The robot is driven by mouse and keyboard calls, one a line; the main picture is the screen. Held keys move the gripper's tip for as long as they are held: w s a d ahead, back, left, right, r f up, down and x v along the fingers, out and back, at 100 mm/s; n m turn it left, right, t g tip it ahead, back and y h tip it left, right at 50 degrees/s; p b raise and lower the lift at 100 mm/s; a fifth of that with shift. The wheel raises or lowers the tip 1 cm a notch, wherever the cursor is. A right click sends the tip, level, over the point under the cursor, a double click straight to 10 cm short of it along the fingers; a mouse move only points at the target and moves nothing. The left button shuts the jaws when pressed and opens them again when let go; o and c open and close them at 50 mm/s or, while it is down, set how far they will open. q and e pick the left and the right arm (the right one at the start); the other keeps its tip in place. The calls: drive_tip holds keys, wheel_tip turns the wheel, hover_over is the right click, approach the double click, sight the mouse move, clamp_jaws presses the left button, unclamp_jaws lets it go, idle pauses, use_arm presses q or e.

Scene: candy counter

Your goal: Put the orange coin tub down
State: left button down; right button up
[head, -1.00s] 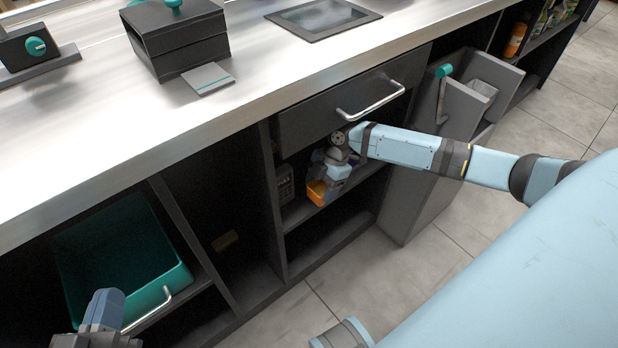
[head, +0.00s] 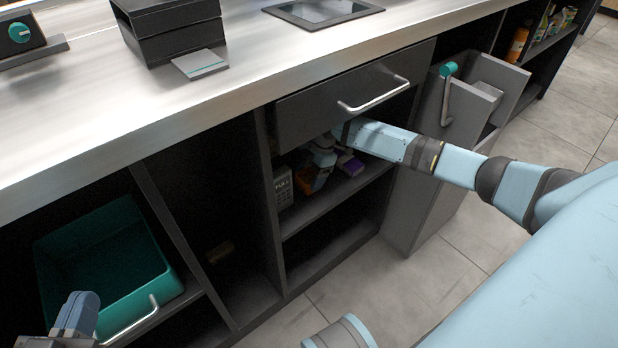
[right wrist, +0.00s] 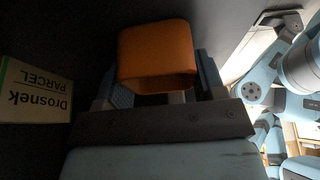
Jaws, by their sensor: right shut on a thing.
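The orange coin tub (head: 318,181) is inside the shelf compartment under the dark drawer, mostly hidden behind my right gripper (head: 322,160) in the head view. In the right wrist view the tub (right wrist: 155,48) sits between the fingers of my right gripper (right wrist: 160,85), which is shut on it. Whether the tub touches the shelf board (head: 335,192) cannot be told. My left gripper (head: 72,325) is at the lower left, in front of the teal drawer bin; its fingers are not clear.
A purple box (head: 350,165) and a grey labelled item (head: 283,187) stand close on the same shelf. A Drosnek parcel (right wrist: 35,90) shows at the left in the right wrist view. The dark drawer (head: 345,105) is just above. A teal bin (head: 105,255) is left.

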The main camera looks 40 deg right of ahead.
drive_tip(key=o, duration=1)
drive_tip(key=shift+f, duration=0.1)
use_arm(q)
drive_tip(key=shift+s+f, duration=0.1)
drive_tip(key=shift+f, duration=0.1)
use_arm(e)
drive_tip(key=p+v, duration=0.1)
drive_tip(key=v, duration=0.1)
drive_tip(key=p+v, duration=0.1)
drive_tip(key=v, duration=0.1)
drive_tip(key=shift+d+f, duration=0.15)
drive_tip(key=shift+d, duration=0.25)
drive_tip(key=d, duration=0.3)
drive_tip(key=d+p, duration=0.1)
drive_tip(key=d, duration=0.2)
drive_tip(key=w+d+p, duration=0.1)
drive_tip(key=d, duration=0.3)
drive_tip(key=shift+f, duration=0.15)
drive_tip(key=shift+d, duration=0.4)
use_arm(q)
drive_tip(key=s+n, duration=0.1)
drive_tip(key=d+n, duration=0.1)
drive_tip(key=shift+s+d+r+n+g+y, duration=0.1)
drive_tip(key=shift+s+r+n+g+y, duration=0.1)
drive_tip(key=shift+s+n+g+y, duration=0.15)
drive_tip(key=shift+r, duration=0.1)
